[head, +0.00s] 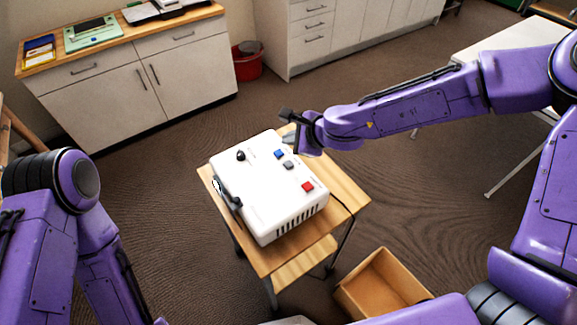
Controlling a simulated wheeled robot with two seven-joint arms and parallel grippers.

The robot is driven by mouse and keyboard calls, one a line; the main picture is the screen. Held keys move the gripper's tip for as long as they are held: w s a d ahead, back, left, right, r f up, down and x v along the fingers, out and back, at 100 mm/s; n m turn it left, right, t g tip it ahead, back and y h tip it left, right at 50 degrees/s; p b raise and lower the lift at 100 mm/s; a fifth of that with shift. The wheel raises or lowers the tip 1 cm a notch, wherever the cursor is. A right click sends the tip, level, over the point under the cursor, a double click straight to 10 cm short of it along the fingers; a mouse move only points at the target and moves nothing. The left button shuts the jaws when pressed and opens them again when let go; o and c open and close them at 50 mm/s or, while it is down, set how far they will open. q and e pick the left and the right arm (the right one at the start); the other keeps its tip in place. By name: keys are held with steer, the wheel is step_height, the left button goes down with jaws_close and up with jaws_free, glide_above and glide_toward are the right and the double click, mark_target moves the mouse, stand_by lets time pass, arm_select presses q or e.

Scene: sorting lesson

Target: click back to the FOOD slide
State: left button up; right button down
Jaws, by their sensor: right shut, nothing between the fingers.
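A white box-shaped device (262,205), apparently the slide projector, sits on a small wooden stand (347,190). Its top carries a black knob (241,155), a blue button (279,154), a grey button (288,165) and a red button (307,186). A dark part shows on its left side. My right gripper (289,137) is shut and empty at the far right edge of the device, close to the blue button; I cannot tell whether it touches anything. My left arm comes in at the left, and its gripper is out of view. No projected slide is in view.
An open cardboard box (383,286) stands on the floor right of the stand. A wooden-topped cabinet (135,85) stands at the back left, with a red bin (247,66) beside it. A white table (507,42) is at the right. Carpet around the stand is mostly clear.

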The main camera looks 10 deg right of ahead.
steer(key=b, duration=0.5)
glide_above(291, 166)
step_height(291, 166, down, 6)
steer(key=shift+r, duration=0.15)
steer(key=shift+w+f, duration=0.1)
steer(key=shift+f, duration=0.35)
steer(key=shift+f, duration=0.1)
stand_by(1.0)
steer(key=shift+f+b, duration=0.35)
steer(key=shift+b, duration=0.1)
steer(key=shift+f+b, duration=0.3)
steer(key=shift+f, duration=0.1)
stand_by(0.4)
steer(key=shift+r+p, duration=0.85)
steer(key=shift+p, duration=0.1)
